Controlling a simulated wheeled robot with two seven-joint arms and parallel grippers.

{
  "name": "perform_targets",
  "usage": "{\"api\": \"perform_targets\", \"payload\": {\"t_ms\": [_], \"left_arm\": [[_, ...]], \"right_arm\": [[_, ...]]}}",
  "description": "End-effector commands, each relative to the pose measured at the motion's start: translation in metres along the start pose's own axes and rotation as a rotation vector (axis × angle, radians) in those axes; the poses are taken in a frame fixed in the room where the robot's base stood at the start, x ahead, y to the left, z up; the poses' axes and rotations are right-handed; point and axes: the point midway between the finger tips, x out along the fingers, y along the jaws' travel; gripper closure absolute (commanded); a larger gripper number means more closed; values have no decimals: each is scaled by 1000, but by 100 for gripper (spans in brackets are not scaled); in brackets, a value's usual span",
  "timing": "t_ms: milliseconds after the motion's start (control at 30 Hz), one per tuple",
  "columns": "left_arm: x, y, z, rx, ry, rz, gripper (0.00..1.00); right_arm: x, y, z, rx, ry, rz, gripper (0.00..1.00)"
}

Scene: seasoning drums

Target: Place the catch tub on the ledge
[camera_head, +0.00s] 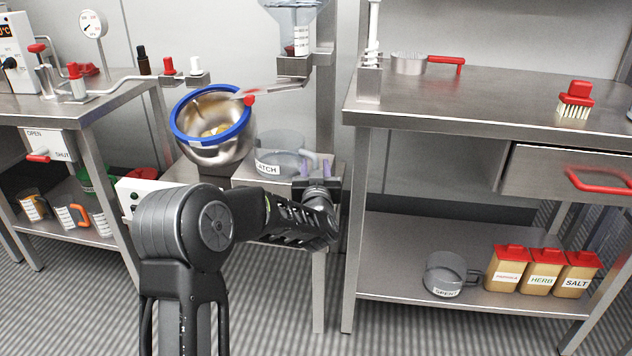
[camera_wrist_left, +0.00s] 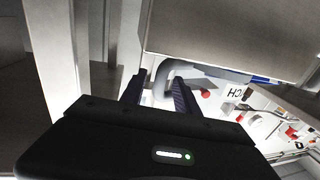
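The catch tub (camera_head: 280,158) is a clear grey tub with a white label reading "ATCH". In the head view it appears to rest on the steel ledge (camera_head: 243,176), just right of the tilted steel drum (camera_head: 222,150) with a blue rim. My left gripper (camera_head: 317,168) is at the tub's right side, its two dark fingers apart. In the left wrist view the fingers (camera_wrist_left: 158,92) stand on either side of the tub's curved grey handle (camera_wrist_left: 163,73), with a gap showing. My right gripper is in neither view.
A clear hopper (camera_head: 290,15) hangs above the ledge, with a red-tipped chute over the drum. The right steel bench (camera_head: 480,100) and its leg stand close to my left gripper. A grey "SPENT" tub (camera_head: 446,275) and several seasoning boxes (camera_head: 540,273) sit on its lower shelf.

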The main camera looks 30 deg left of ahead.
Motion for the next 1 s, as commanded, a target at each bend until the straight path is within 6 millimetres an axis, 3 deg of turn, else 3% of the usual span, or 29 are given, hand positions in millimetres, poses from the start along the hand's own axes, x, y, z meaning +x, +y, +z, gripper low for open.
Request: {"api": "perform_targets", "payload": {"t_ms": [500,700,1000], "left_arm": [[-97,1,-2,0,-1,2,63],[-112,0,0,1,0,0,63],[-112,0,0,0,0,0,63]], "right_arm": [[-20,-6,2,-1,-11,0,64],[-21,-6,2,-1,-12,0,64],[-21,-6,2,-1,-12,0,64]]}}
